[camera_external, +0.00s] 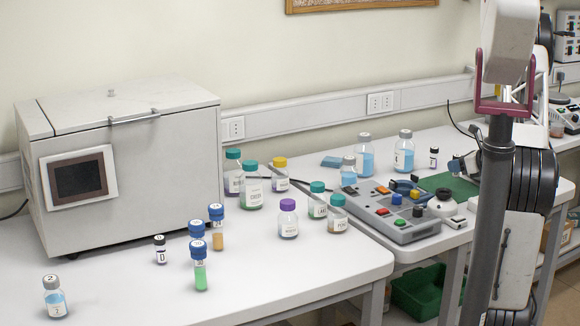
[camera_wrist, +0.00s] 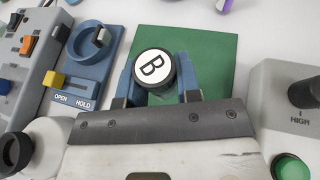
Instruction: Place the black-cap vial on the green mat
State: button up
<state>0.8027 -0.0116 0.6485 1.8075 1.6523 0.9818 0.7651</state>
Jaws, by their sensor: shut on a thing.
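My gripper is shut on this vial. The vial is over the green mat (camera_wrist: 208,52), seen from above. I cannot tell whether its base touches the mat. In the external view, the green mat (camera_external: 446,184) shows in part beside the blue controls. My gripper (camera_external: 462,166) is partly hidden there by my arm, and the held vial is not clear.
A grey control box (camera_external: 385,208) with coloured buttons stands left of the mat. A blue OPEN/HOLD fixture (camera_wrist: 85,60) is beside it. A vial marked D (camera_external: 160,250) stands on the near table among several bottles.

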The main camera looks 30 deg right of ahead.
aim_at(456, 178)
jog(key=shift+f, duration=0.1)
jog(key=shift+f, duration=1.65)
jog(key=shift+f, duration=0.15)
jog(key=o, duration=0.9)
jog(key=shift+s+r, duration=0.1)
jog(key=shift+r, duration=0.15)
jog(key=v, duration=1.1)
jog(key=shift+s+d+r, duration=0.1)
jog(key=shift+s+r, duration=0.05)
jog(key=shift+s, duration=0.2)
